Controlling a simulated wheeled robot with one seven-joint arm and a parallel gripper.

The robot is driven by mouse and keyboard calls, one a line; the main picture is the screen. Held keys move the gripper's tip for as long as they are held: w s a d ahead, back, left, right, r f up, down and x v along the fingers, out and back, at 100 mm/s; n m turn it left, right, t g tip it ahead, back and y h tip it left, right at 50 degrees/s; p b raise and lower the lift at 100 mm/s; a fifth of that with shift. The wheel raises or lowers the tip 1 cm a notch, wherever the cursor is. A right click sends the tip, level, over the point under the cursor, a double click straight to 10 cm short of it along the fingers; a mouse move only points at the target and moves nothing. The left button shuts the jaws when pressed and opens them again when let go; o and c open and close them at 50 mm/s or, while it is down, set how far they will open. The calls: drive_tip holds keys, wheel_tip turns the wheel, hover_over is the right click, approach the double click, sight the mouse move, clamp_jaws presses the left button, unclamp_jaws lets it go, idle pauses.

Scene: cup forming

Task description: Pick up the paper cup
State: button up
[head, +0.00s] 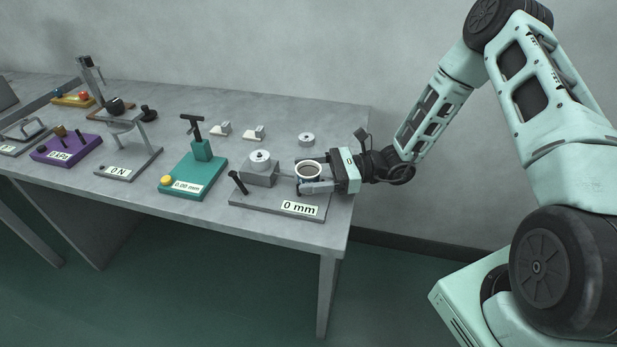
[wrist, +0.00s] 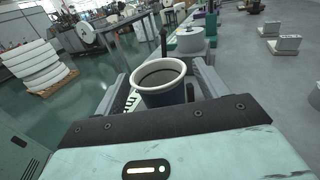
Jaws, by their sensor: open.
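The paper cup (wrist: 160,94) has a white rolled rim and a dark blue body, and it is upright with its mouth up. In the head view the cup (head: 308,174) stands at the right end of the grey fixture labelled "0 mm" (head: 266,205). My gripper (head: 312,178) reaches in from the right at cup height. Its two fingers lie on either side of the cup, open. In the wrist view the cup sits between the fingers of my gripper (wrist: 158,88). The cup's lower part is hidden by the gripper body.
A grey block with a round top (head: 260,168) stands just left of the cup, with a black lever (head: 238,183) beyond it. A teal fixture (head: 193,175) is further left. A small round part (head: 307,139) lies behind the cup. The table's right edge is close.

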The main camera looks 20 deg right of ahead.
drive_tip(key=shift+a, duration=0.15)
drive_tip(key=c, duration=1)
drive_tip(key=shift+r, duration=0.1)
